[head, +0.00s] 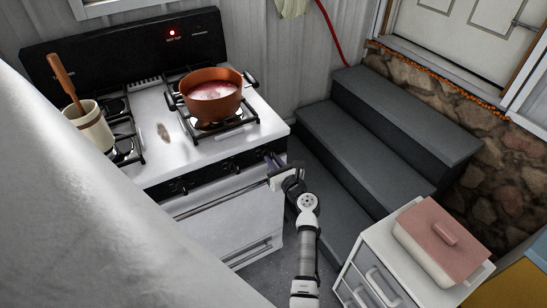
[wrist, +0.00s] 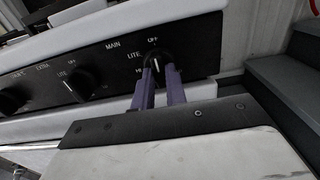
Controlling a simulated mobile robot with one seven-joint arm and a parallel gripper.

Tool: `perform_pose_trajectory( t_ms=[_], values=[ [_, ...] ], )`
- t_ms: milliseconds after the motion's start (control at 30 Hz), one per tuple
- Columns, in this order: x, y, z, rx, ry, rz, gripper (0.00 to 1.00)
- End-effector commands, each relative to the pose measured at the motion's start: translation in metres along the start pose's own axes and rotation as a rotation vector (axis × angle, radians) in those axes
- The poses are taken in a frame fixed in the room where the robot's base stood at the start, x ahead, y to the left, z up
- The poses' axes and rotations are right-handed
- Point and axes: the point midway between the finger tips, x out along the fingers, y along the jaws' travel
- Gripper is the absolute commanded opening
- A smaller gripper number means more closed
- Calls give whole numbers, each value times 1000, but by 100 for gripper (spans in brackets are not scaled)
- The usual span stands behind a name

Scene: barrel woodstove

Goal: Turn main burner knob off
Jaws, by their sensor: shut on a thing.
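The main burner knob (wrist: 156,61) is a black round knob at the right end of the stove's black control panel (wrist: 210,35). It sits beside the printed word MAIN, with OFF printed above it and LITE to its left. A small pale mark shows on its face. My gripper (wrist: 158,76) has its two purple-grey fingers closed around the knob, one on each side. In the head view my gripper (head: 275,164) is at the right front corner of the stove (head: 165,175) and hides the knob there.
An orange pot (head: 212,103) with pinkish-red contents stands on the right burner grate. A cream crock (head: 95,130) with a wooden-handled tool stands at left. A red light (head: 172,33) shows on the backsplash. Dark steps (head: 350,145) and a white drawer cabinet (head: 375,262) with a pink-lidded dish (head: 443,240) are right.

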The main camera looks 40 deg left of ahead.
Motion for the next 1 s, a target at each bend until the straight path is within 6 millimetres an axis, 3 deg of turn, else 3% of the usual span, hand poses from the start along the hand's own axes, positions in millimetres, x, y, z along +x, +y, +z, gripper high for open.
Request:
perform_pose_trajectory(
  t_ms=[433, 467, 600, 1000],
  values=[
    [0, 0, 0, 11, 0, 0, 0],
    [0, 0, 0, 11, 0, 0, 18],
    [0, 0, 0, 10, 0, 0, 35],
    [-9, 0, -1, 9, 0, -1, 35]
  ],
)
